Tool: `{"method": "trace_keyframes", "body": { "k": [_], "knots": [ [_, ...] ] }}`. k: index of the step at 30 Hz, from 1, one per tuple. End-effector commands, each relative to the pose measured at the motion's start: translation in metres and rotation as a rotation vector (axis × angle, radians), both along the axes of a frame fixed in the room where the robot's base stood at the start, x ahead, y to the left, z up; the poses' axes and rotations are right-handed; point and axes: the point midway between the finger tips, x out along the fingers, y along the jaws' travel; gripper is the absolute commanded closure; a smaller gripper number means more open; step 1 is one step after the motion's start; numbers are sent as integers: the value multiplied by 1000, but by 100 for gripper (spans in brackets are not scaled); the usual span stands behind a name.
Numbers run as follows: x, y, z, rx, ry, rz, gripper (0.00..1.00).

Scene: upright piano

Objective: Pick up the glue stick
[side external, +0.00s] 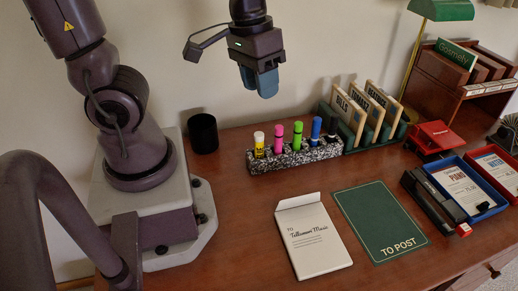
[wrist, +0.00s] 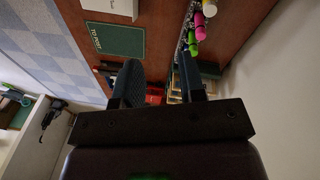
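A speckled black-and-white holder (side external: 290,158) stands on the desk with a row of upright sticks in it. At its left end is a yellow stick with a pale top (side external: 259,144), which may be the glue stick; I cannot read a label. Beside it stand a pink stick (side external: 279,139), a green stick (side external: 297,136), a blue stick (side external: 315,131) and a dark one (side external: 332,130). My gripper (side external: 258,86) hangs above and behind the holder, well clear of the sticks. In the wrist view its two fingers (wrist: 160,76) are apart with nothing between them.
A black cup (side external: 203,133) stands left of the holder. A green letter rack (side external: 359,125) stands close on its right. In front lie a white envelope (side external: 312,238) and a green "TO POST" mat (side external: 380,222). A red object (side external: 434,138) and trays (side external: 466,187) are at right.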

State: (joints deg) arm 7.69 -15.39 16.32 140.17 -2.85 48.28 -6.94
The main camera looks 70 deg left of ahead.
Motion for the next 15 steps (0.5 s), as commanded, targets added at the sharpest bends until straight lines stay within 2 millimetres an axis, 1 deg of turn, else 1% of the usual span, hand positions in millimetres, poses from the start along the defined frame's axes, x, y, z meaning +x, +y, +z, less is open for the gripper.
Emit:
{"method": "trace_keyframes", "body": {
  "k": [1, 3, 7, 9, 11, 12, 15],
  "knots": [
    [4, 8, -18, -9, 68, 95, 63],
    [8, 21, -38, -9, 133, 249, 63],
    [12, 48, -67, 21, 205, 536, 63],
    [14, 63, -78, 42, 216, 687, 63],
    [17, 73, -81, 48, 201, 810, 63],
    [20, 76, -79, 41, 183, 866, 63],
    [24, 77, -79, 29, 163, 937, 63]
  ]
}}
